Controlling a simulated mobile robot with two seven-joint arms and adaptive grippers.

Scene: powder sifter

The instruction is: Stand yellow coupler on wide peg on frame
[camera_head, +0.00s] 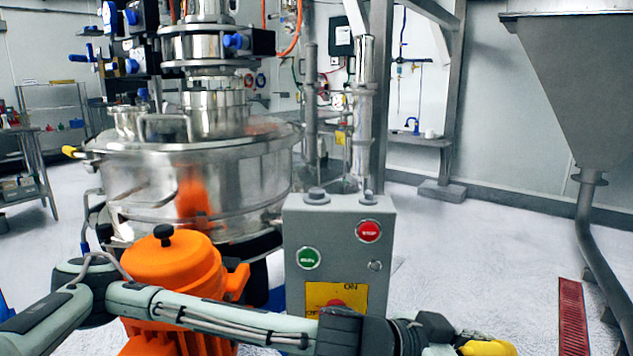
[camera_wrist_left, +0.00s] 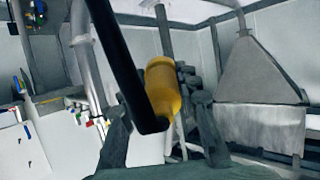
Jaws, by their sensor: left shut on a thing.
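The yellow coupler (camera_head: 488,347) is at the bottom edge of the head view, right of centre, at the end of my left arm. My left gripper (camera_head: 462,345) is shut on it; the fingers are partly cut off by the picture edge. In the left wrist view the yellow coupler (camera_wrist_left: 162,88) stands out between the dark fingers of my left gripper (camera_wrist_left: 168,112), tilted slightly, with a black bar crossing in front. Upright metal posts (camera_head: 362,110) rise behind the grey control box; I cannot tell which part is the wide peg. My right gripper is not in view.
The grey control box (camera_head: 338,248) with green and red buttons stands behind my left arm. An orange motor (camera_head: 172,268) and the steel sifter (camera_head: 190,175) are at left. A grey hopper (camera_head: 580,85) hangs at right. Open floor (camera_head: 485,260) lies between box and hopper.

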